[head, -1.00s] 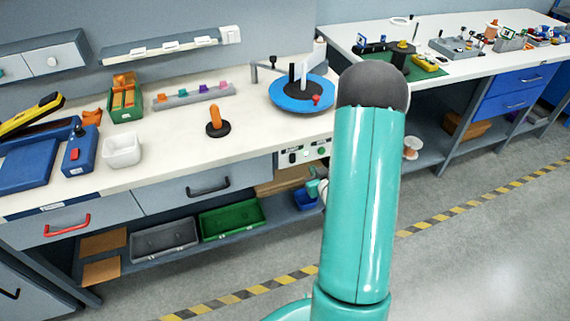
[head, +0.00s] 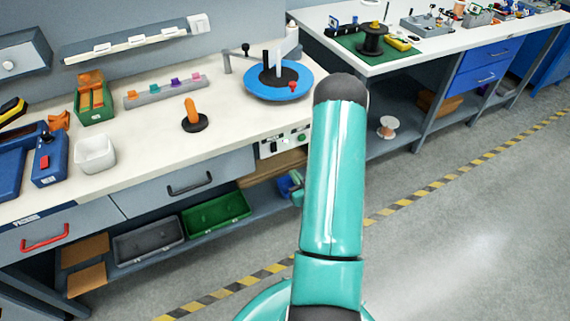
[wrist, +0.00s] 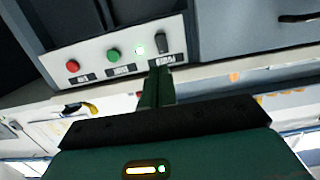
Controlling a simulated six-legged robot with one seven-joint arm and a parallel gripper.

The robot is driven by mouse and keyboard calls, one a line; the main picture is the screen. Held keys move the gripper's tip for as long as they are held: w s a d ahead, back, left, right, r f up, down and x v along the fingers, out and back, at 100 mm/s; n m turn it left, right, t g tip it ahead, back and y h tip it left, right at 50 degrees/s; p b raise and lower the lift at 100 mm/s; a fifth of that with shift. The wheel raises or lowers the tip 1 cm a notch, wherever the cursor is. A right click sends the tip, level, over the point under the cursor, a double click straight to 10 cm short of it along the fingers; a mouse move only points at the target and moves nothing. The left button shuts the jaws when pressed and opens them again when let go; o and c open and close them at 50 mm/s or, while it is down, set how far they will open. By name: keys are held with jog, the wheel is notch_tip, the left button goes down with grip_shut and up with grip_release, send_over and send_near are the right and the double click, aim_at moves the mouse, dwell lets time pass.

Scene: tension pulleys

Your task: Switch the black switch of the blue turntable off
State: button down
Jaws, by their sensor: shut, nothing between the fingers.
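The blue turntable (head: 278,80) stands on the bench, with a black hub and a small red knob on it. Its control panel (head: 284,144) is on the bench front below it. In the wrist view the panel (wrist: 112,55) shows upside down, with a red button (wrist: 72,66), a green button (wrist: 113,54), a brightly lit lamp (wrist: 140,50) and the black switch (wrist: 162,44) at the right end. My gripper (wrist: 160,72) is shut and empty. Its tips appear close to the switch, over its label; I cannot tell whether they touch. In the head view my arm is seen but the fingertips are unclear.
An orange-handled peg (head: 192,112) and a white bin (head: 95,153) stand on the bench left of the turntable. A drawer with a dark handle (head: 189,183) is left of the panel. A lower shelf holds a green crate (head: 217,212). The floor at right is clear.

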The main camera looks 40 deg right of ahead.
aim_at(274, 150)
jog(key=x, duration=1.3)
jog(key=shift+w, duration=0.2)
jog(key=shift+w+f, duration=0.1)
jog(key=shift+w, duration=0.1)
